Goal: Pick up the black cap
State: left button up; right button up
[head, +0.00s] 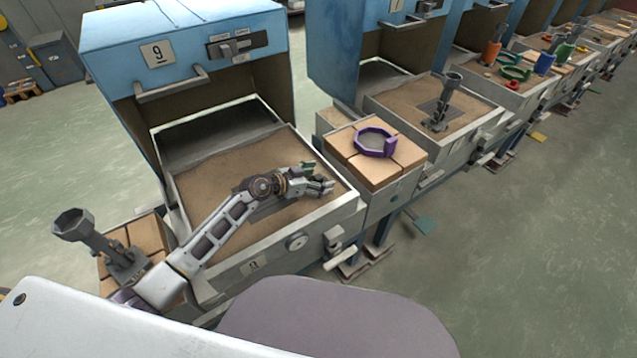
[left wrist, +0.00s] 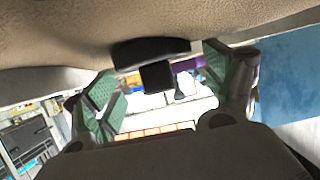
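My left gripper (head: 319,177) is over the sandy bed of the oven-like station marked 9, its green-padded fingers spread apart. The left wrist view also shows the open gripper (left wrist: 166,92), with one finger on each side. A black object, probably the black cap (left wrist: 150,53), shows there against the sand, with a small dark block standing out from it into the gap between the fingers. It looks apart from both fingers. I cannot make out the cap in the head view, where the gripper and arm may hide it. My right gripper is not in view.
A purple ring clamp (head: 375,141) lies on a brick-topped stand (head: 395,168) right of the bed. A grey funnel-topped tool (head: 100,245) stands at left; a similar one (head: 440,102) stands on the neighbouring bed. The blue hood (head: 185,45) rises behind the bed (head: 215,185).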

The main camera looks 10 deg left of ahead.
aim_at(319, 176)
pick_arm(q)
jog(key=c, duration=0.7)
jog(key=shift+c, duration=0.8)
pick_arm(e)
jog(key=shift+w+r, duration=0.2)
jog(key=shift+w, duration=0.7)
pick_arm(q)
jog(key=shift+r, duration=0.1)
jog(key=shift+r+p, duration=0.4)
jog(key=shift+r, duration=0.35)
notch_tip(319, 176, up, 3)
jog(key=shift+r+p, duration=0.1)
jog(key=shift+p, duration=0.55)
notch_tip(319, 176, up, 13)
jog(key=p, duration=0.3)
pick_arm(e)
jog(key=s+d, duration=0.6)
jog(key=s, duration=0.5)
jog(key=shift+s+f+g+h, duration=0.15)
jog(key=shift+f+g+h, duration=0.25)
